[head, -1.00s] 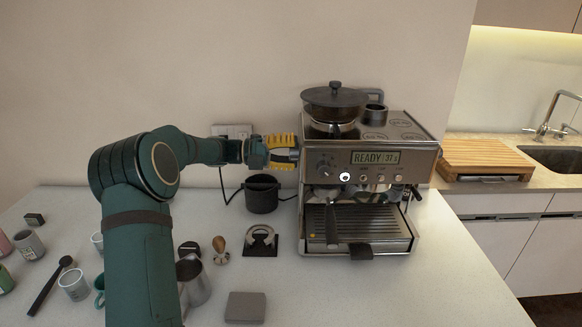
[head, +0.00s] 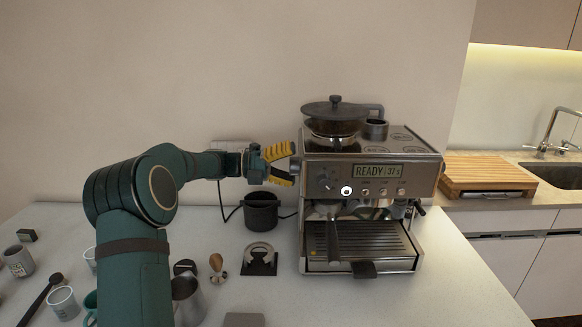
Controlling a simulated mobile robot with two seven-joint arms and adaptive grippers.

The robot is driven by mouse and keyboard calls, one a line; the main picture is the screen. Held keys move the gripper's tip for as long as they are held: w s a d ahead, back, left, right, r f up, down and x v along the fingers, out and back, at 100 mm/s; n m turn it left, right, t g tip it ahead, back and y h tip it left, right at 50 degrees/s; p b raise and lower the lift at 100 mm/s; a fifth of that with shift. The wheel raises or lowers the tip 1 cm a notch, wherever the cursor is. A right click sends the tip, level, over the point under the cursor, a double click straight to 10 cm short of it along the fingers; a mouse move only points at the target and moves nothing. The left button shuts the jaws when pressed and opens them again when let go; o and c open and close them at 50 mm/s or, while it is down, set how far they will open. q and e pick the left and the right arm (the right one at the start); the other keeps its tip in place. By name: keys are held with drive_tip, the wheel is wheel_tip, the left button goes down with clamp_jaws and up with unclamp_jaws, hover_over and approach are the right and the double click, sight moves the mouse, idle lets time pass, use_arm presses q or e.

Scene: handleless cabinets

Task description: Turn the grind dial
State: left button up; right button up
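The espresso machine (head: 372,185) stands on the counter, its display reading READY. A small dark knob (head: 295,164) sticks out of its left side, level with my gripper and partly hidden by it; it looks like the grind dial. My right gripper is not in view.
A black knock-out bin (head: 262,210) stands below my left gripper. A tamper (head: 217,268), a dark stand (head: 260,260) and a steel jug (head: 187,299) are on the counter in front. A portafilter handle (head: 333,243) juts from the machine.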

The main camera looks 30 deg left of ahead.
use_arm(q)
drive_tip(key=shift+s+a+f, duration=0.1)
drive_tip(key=v, duration=1.1)
drive_tip(key=shift+a, duration=0.35)
drive_tip(key=shift+s, duration=0.15)
